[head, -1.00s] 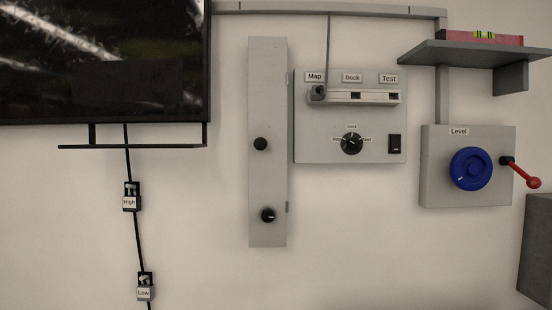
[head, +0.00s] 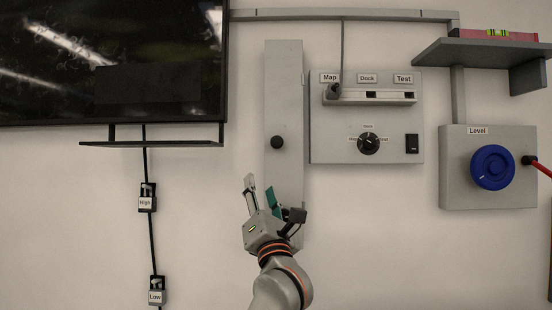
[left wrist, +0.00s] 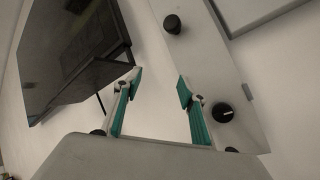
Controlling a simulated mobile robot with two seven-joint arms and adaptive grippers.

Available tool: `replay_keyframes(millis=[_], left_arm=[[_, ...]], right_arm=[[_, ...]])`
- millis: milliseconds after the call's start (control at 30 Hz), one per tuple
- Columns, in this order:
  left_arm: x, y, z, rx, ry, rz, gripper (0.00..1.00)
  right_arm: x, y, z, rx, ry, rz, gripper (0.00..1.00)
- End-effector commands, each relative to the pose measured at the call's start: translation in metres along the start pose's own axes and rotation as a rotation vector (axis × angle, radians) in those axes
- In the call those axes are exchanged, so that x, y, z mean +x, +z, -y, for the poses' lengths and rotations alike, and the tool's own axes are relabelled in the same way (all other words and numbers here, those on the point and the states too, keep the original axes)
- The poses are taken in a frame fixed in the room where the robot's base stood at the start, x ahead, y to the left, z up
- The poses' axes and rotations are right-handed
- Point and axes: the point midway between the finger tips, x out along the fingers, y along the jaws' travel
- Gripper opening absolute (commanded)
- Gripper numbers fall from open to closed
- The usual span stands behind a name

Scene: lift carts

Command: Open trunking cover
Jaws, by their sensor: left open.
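The trunking cover (head: 284,85) is a tall narrow grey panel on the wall, and it looks closed. Its upper black knob (head: 277,142) is in plain sight in the head view. The lower knob is hidden behind my left gripper in that view, but the left wrist view shows it (left wrist: 222,112) beside the right finger. My left gripper (head: 261,188) is open and empty, in front of the cover's lower half. In the left wrist view its green-padded fingers (left wrist: 158,90) are spread apart, with bare wall showing between them. My right gripper is not in view.
Right of the cover is a control panel (head: 330,142) with a plugged cable and a dial. A level box (head: 455,185) with a blue wheel and a shelf (head: 480,52) are further right. A dark screen (head: 60,70) and two labelled cable switches are left.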

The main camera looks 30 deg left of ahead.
Motion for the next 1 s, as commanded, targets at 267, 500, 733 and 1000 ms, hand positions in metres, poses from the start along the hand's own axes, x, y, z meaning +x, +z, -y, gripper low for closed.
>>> replay_keyframes(millis=[267, 500, 733, 1000], left_arm=[[0.038, 0.052, -0.017, -0.435, -0.232, -0.088, 0.41], [0.041, 0.080, -0.019, -0.548, -0.342, -0.091, 0.41], [0.065, 0.080, -0.011, -0.549, -0.345, -0.093, 0.41], [0.101, 0.081, 0.003, -0.549, -0.345, -0.093, 0.41]], right_arm=[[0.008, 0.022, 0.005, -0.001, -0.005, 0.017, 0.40], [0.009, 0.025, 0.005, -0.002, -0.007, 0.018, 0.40], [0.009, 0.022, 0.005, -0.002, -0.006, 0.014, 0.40], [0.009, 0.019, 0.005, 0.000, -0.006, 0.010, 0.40]])
